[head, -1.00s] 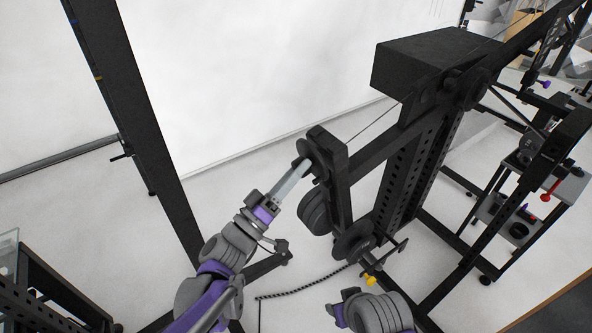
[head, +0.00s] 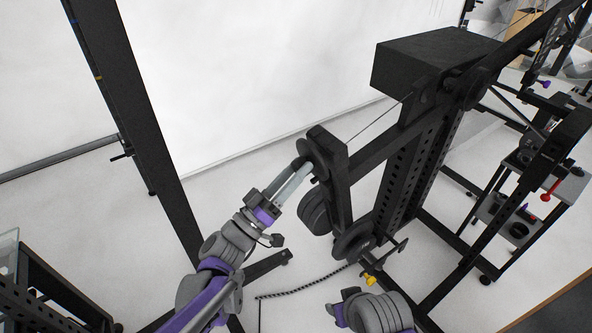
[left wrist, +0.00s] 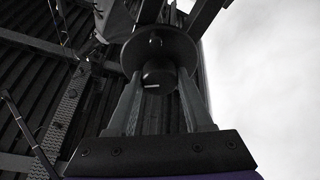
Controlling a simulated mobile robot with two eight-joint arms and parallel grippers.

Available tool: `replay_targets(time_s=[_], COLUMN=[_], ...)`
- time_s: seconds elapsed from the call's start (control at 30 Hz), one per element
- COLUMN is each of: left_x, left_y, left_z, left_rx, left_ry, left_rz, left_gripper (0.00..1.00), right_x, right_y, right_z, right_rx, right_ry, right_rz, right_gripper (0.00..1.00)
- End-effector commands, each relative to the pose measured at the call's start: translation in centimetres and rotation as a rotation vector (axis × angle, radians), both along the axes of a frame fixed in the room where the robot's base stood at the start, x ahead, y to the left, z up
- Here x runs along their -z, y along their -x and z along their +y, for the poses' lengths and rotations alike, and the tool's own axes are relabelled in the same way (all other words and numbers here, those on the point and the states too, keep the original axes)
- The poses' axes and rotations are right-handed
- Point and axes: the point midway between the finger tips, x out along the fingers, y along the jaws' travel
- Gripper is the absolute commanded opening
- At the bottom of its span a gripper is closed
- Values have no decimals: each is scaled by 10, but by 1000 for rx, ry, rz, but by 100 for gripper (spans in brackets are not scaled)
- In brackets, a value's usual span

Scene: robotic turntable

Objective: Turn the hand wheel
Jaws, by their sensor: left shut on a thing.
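The hand wheel (head: 305,147) is a small dark disc on the upright black post in the head view. It also shows in the left wrist view (left wrist: 140,52), face on, with a dark round knob (left wrist: 158,76) sticking out towards me. My left gripper (head: 304,170) reaches up to the wheel from the lower left. Its two pale fingers (left wrist: 158,92) lie either side of the knob, shut on it. Part of the wheel's lower face is hidden behind the fingers in the head view.
The post carries dark round weights or pulleys (head: 315,212) just below the wheel. A tall black frame (head: 410,165) with a box on top stands to the right. A yellow knob (head: 370,280) sits low on it. A slanted black beam (head: 140,110) stands left of my left arm.

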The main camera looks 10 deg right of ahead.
Motion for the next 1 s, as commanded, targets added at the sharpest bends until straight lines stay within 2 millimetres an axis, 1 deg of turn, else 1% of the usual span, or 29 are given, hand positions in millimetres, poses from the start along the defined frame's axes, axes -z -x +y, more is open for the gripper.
replay_targets(time_s=[0.03,0.1,0.2,0.47,0.57,0.67,0.9,1.0], left_x=[1,0,0,0,3,10,33,40], left_y=[0,0,0,0,2,7,27,35], left_z=[0,0,0,0,5,15,54,68], left_rx=[0,0,1,0,-2,-2,-4,-3], left_ry=[-1,-1,0,0,-1,0,-1,0], left_rz=[1,1,1,1,1,1,1,2], left_gripper=[53,65,81,81,81,81,81,81], right_x=[0,0,0,0,2,6,18,22], right_y=[0,0,0,0,1,2,5,6], right_z=[0,0,0,0,0,0,0,0], right_rx=[0,0,0,0,0,0,0,0], right_ry=[0,0,0,0,0,0,0,0], right_rz=[0,0,0,0,1,3,10,11], right_gripper=[50,50,50,50,50,50,50,50])
